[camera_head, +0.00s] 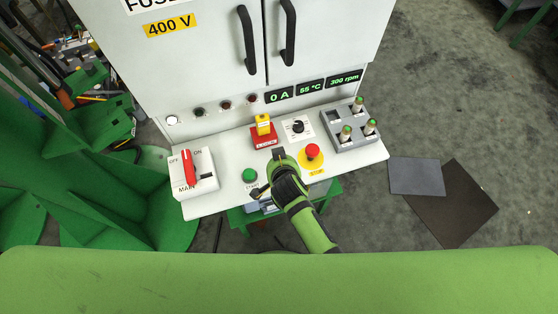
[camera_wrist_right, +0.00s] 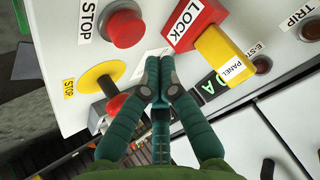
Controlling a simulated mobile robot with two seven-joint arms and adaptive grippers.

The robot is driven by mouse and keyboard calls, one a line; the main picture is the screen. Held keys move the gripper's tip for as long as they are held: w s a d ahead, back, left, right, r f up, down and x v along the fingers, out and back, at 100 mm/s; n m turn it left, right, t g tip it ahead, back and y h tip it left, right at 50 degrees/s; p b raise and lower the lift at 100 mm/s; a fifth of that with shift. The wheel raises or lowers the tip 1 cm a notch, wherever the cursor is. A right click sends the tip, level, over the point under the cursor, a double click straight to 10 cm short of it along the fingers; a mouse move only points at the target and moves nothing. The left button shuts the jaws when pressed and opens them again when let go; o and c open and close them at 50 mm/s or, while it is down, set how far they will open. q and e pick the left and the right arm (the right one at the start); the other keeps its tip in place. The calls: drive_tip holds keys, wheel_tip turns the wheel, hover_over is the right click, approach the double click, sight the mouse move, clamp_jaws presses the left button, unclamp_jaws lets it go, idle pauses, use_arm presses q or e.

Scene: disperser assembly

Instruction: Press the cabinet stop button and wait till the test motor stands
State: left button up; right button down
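The red stop button (camera_wrist_right: 123,27) with a STOP label shows in the right wrist view; in the head view my gripper seems to cover it. A red mushroom button (camera_head: 312,151) on a yellow STOP disc sits right of my gripper in the head view, partly behind my fingers in the wrist view. My right gripper (camera_wrist_right: 157,72) is shut and empty, its fingertips together over the panel just beside the stop button; contact cannot be told. In the head view it is at the panel's middle (camera_head: 279,156). The speed display (camera_head: 345,79) reads 300 rpm. My left gripper is not in view.
A red lock block with a yellow tag (camera_head: 264,126) stands behind my gripper. The green start button (camera_head: 249,175) and red-levered main switch (camera_head: 188,168) are to its left. A white knob plate (camera_head: 298,128) and a grey fuse tray (camera_head: 349,132) are to the right.

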wheel_tip(320, 180, up, 4)
drive_tip(key=p, duration=0.2)
drive_tip(key=shift+f+p, duration=0.2)
drive_tip(key=shift+p, duration=0.15)
drive_tip(key=shift+f, duration=0.1)
idle(0.3)
